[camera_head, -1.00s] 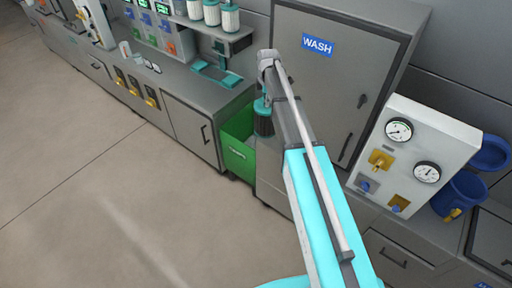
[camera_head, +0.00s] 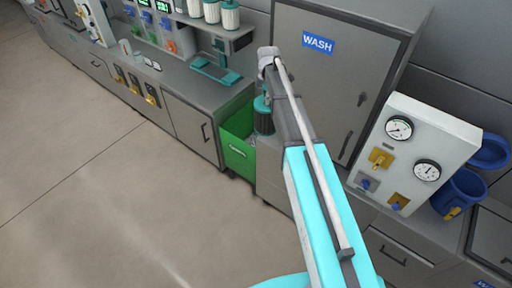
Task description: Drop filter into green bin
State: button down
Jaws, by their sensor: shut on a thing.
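The dark filter with a teal cap (camera_head: 263,118) hangs upright below the end of my arm, in the middle of the view. My gripper (camera_head: 263,98) is shut on its top; the fingers are small and partly hidden by the arm. The green bin (camera_head: 238,158) stands on the floor between the counter and the wash cabinet. The filter shows over the right part of the bin's opening, with its lower end near the right rim. I cannot tell its exact height above the bin.
The grey WASH cabinet (camera_head: 335,75) stands right behind my arm. A counter (camera_head: 185,85) with a teal fixture (camera_head: 216,71) lies left of the bin. White filters (camera_head: 230,14) stand on a shelf above. A gauge panel (camera_head: 410,150) is at right. The floor at left is clear.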

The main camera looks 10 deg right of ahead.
jog(key=shift+f, duration=0.15)
notch_tip(320, 180, down, 24)
jog(key=b, duration=2.3)
jog(key=shift+b, duration=0.4)
jog(key=shift+s, duration=0.15)
